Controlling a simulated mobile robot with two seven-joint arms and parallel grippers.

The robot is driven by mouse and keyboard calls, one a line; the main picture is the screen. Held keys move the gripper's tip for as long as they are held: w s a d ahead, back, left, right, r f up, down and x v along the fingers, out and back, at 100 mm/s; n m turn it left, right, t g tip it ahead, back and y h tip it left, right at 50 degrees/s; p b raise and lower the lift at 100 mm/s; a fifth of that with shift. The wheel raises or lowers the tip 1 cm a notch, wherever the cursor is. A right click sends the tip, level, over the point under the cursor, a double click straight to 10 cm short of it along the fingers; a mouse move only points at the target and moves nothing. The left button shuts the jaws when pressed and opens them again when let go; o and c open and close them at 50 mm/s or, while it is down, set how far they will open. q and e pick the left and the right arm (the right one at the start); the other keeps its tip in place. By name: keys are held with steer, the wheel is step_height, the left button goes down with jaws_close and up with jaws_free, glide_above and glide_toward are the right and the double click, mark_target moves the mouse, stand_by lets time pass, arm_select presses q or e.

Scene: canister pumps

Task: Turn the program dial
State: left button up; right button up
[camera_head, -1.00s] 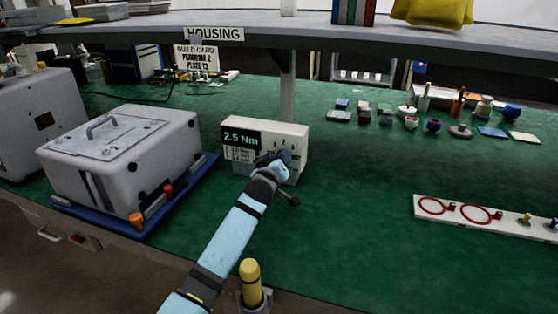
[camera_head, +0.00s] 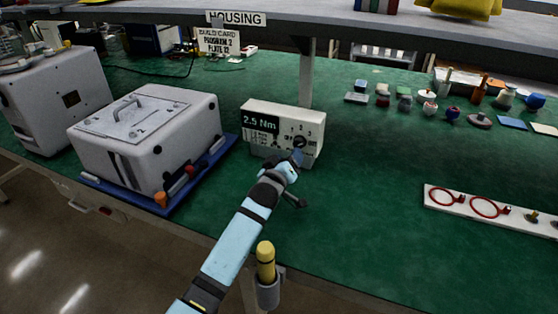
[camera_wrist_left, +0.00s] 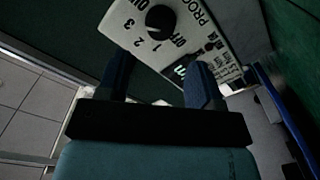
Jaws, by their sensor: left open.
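The program dial (camera_head: 299,141) is a round black knob on the front of a white controller box (camera_head: 313,122) with a green "2.5 Nm" display. In the left wrist view the dial (camera_wrist_left: 161,19) sits at the top, with 1, 2, 3 and an OFF-like mark around it. I cannot tell for sure which mark it points to. My left gripper (camera_head: 289,163) is in front of and below the dial, apart from it. Its two blue fingers (camera_wrist_left: 160,72) are spread with nothing between them. My right gripper is not in view.
A build card (camera_head: 218,40) reading "PROGRAM 2, PLATE 12" hangs behind. A white machine (camera_head: 150,120) on a blue base stands left of the controller. A white rack (camera_head: 480,207) with red rings lies at right. The green bench between is clear.

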arm_select(q)
steer(key=p+v, duration=0.3)
steer(key=v, duration=0.4)
steer(key=shift+p, duration=0.35)
steer(key=shift+r, duration=0.1)
